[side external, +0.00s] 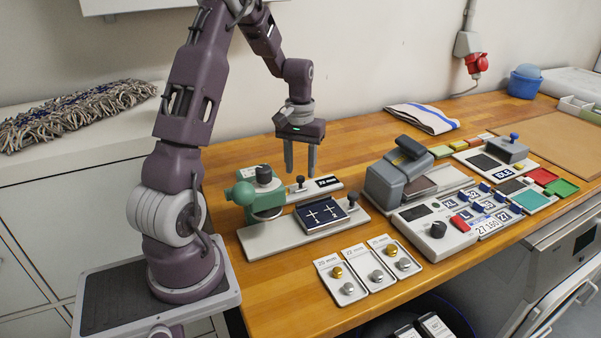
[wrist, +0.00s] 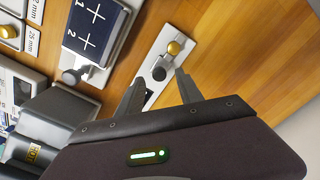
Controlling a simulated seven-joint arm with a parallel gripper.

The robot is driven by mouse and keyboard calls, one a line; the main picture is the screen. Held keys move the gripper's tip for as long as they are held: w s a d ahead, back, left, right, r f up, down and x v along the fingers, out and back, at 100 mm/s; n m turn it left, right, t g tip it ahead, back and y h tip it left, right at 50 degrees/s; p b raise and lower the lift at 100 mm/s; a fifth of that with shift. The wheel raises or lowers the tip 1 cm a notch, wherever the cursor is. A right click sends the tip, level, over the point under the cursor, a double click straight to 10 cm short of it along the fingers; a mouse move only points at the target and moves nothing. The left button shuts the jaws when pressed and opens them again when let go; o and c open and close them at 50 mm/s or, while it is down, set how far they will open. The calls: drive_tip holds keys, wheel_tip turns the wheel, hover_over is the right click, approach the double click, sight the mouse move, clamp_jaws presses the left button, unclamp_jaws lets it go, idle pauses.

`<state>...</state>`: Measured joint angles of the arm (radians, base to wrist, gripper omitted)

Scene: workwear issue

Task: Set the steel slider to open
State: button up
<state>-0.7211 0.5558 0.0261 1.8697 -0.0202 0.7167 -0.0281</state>
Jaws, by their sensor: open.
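The same plate (side external: 310,190) lies behind the dark blue pad in the side view, with a small dark knob (side external: 299,181) and a black label. No "open" mark is readable. I cannot tell for sure which knob is the steel slider. My gripper (side external: 300,174) points down above the plate, open and empty. In the wrist view the grey knob shows between the fingertips (wrist: 160,78); contact cannot be told.
The dark blue pad (side external: 322,213) with white crosses and another knob (side external: 352,201) stand in front of the plate. A green press (side external: 244,194) is at left, a grey machine (side external: 396,178) at right. Cards with snaps (side external: 349,286) lie at the front edge. Bare wood lies behind the plate.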

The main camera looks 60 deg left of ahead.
wheel_tip(320, 180, down, 2)
drive_tip(key=shift+f, duration=0.1)
clamp_jaws()
